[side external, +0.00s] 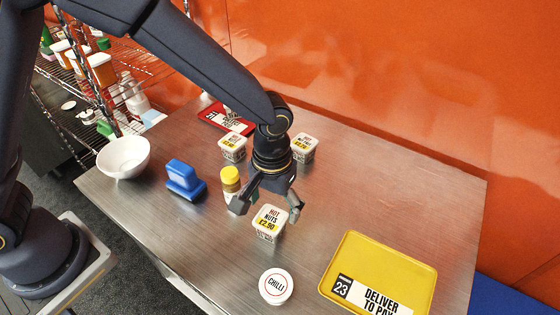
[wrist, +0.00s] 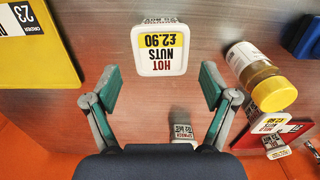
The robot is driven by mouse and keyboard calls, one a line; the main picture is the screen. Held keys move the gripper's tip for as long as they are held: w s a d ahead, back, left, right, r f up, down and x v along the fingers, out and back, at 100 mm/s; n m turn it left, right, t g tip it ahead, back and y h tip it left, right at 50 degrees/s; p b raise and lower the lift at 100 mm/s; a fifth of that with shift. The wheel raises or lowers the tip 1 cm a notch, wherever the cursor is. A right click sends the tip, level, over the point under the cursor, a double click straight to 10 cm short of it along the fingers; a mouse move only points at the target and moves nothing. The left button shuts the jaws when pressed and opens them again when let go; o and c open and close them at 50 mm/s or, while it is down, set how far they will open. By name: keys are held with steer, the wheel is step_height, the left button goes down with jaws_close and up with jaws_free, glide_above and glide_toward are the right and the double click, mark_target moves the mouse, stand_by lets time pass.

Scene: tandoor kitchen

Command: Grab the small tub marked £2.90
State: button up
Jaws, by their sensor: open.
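The small white tub marked HOT NUTS £2.90 (side external: 268,222) stands upright on the steel table, near the middle of the side view. In the wrist view the tub (wrist: 159,50) is at the top centre, its lid text upside down. My gripper (side external: 268,206) is open and empty, its fingers spread wide above and slightly behind the tub. In the wrist view the gripper's fingers (wrist: 161,85) are to either side, with the tub ahead of the gap, not clearly between them. No contact shows.
A yellow-lidded jar (side external: 230,181) stands near the left finger. Two similar tubs stand behind, left (side external: 232,147) and right (side external: 303,148), their labels small.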

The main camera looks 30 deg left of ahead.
mark_target(273, 214)
steer(key=shift+a+f, duration=0.1)
steer(key=shift+f, duration=3)
steer(key=c, duration=1.4)
